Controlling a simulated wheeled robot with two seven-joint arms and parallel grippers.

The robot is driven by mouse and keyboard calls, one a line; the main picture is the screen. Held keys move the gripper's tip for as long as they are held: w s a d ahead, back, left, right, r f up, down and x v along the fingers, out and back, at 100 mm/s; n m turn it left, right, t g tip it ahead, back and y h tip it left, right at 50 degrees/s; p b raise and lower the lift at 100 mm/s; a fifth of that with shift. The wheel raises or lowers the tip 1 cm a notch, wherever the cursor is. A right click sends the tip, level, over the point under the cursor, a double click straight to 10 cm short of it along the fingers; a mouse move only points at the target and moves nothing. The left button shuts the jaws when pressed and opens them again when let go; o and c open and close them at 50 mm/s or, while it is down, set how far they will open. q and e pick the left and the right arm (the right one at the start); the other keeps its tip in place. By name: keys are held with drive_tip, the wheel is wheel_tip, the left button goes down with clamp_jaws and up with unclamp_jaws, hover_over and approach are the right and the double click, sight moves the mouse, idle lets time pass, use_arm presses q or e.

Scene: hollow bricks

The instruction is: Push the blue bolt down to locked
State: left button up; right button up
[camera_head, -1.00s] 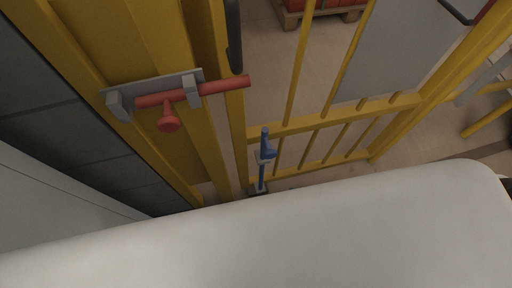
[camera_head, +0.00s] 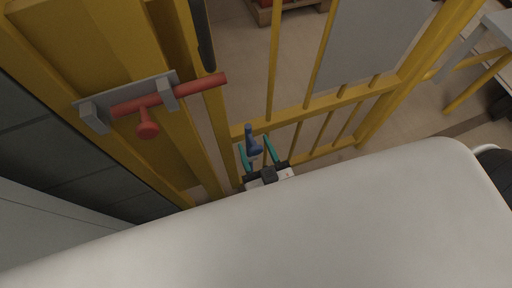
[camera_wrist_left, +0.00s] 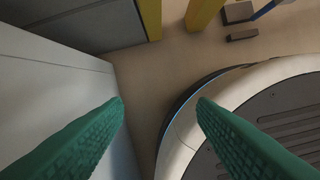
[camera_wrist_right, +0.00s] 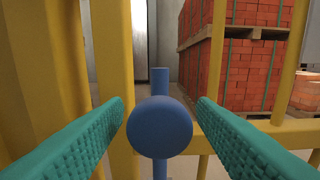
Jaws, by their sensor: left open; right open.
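The blue bolt (camera_head: 251,139) stands upright low on the yellow gate in the head view, with its knob facing my side. In the right wrist view its round blue knob (camera_wrist_right: 160,127) is close and centred between the fingers, with the blue rod behind it. My right gripper (camera_head: 259,148) is open, its green fingers on either side of the bolt, with nothing gripped. Contact with the knob cannot be told. My left gripper (camera_wrist_left: 160,105) is open and empty, seen only in the left wrist view, above the floor and my own base. The lower part of the bolt is hidden.
A red bolt (camera_head: 190,91) lies level in a grey bracket on the yellow post, left of the blue one. The yellow gate (camera_head: 340,100) has upright bars. In the right wrist view, pallets of red bricks (camera_wrist_right: 248,65) stand behind the gate.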

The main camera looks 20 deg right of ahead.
clamp_jaws()
use_arm(q)
drive_tip(key=w+r, duration=0.1)
drive_tip(key=w+r+b, duration=0.1)
drive_tip(key=r, duration=0.1)
drive_tip(key=shift+d+r, duration=0.1)
drive_tip(key=shift+d, duration=0.05)
use_arm(e)
wheel_tip(320, 180, down, 6)
drive_tip(key=shift+s+r, duration=0.1)
unclamp_jaws()
